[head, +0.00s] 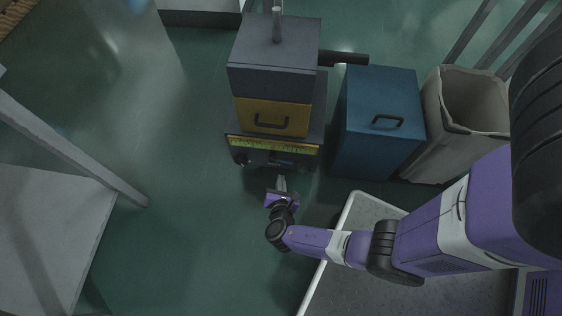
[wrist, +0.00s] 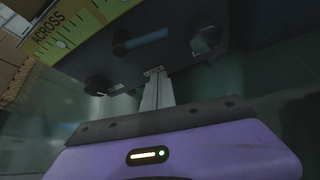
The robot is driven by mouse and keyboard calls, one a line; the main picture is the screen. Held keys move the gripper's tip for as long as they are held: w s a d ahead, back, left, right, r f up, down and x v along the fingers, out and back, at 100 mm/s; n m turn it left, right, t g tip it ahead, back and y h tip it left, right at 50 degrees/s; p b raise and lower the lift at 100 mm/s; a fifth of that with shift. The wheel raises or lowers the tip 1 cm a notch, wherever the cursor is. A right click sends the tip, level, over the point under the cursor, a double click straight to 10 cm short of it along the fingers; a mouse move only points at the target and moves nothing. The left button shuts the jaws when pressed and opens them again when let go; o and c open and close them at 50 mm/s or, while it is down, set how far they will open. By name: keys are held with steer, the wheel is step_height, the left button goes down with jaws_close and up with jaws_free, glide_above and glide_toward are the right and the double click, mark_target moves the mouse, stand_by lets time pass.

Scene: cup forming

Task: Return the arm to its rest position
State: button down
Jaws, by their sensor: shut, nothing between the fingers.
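My purple arm (head: 430,230) reaches in from the right in the head view. My gripper (head: 282,184) is at its end, just in front of the lower front of a dark machine (head: 275,157) with a yellow drawer-like front (head: 270,117). The fingers are together with nothing between them. In the wrist view, my gripper (wrist: 155,75) shows as two closed grey fingers pointing at the machine's dark panel with round knobs (wrist: 205,42). Whether the fingertips touch the panel, I cannot tell.
A blue cabinet (head: 380,105) and a grey open bin (head: 465,110) stand right of the machine. A pale-edged grey surface (head: 345,285) lies under my arm. A table (head: 45,220) stands at the left. The green floor (head: 180,200) between is clear.

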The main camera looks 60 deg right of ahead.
steer(key=p+v, duration=0.2)
steer(key=v, duration=0.4)
steer(key=shift+a, duration=0.25)
steer(key=shift+r, duration=0.15)
